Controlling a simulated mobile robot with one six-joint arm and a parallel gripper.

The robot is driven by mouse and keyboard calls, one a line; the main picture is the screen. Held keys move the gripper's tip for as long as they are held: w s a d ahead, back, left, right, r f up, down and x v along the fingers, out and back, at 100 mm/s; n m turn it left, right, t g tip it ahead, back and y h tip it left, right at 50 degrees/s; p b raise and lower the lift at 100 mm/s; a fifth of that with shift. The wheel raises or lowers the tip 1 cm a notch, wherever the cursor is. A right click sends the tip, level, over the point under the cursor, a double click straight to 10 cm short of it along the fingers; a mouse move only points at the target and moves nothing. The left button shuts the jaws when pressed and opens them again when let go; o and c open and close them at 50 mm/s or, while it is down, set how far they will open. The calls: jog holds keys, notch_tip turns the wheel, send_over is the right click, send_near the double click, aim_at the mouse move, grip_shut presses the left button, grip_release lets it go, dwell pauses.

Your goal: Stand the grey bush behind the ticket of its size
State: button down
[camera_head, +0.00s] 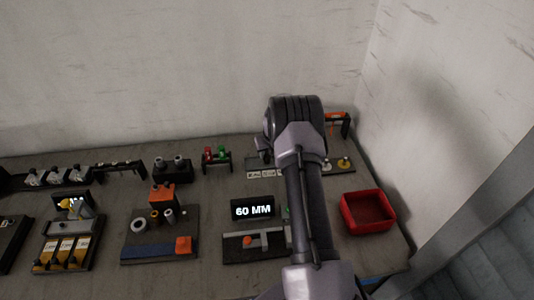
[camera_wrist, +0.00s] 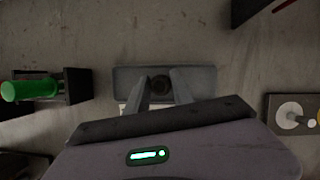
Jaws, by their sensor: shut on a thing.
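In the wrist view my gripper (camera_wrist: 160,92) points down, with its two fingers closed around a small round bush (camera_wrist: 160,84) whose dark bore faces me. The bush is over the grey ticket board (camera_wrist: 205,76); I cannot tell whether it touches the board. My fingers and gripper body hide most of the board's ticket side. In the head view the ticket board (camera_head: 252,174) has white tickets along its front at the left. My arm covers its middle, and the gripper tips and bush are hidden there.
A gauge with a display (camera_head: 253,209) reading 60 MM stands in front. A red tray (camera_head: 367,212) is at the right. A dark stand with red and green parts (camera_head: 216,155) is left of the board.

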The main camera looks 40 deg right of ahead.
jog(key=c, duration=1.1)
grip_release()
jog(key=shift+f, duration=0.1)
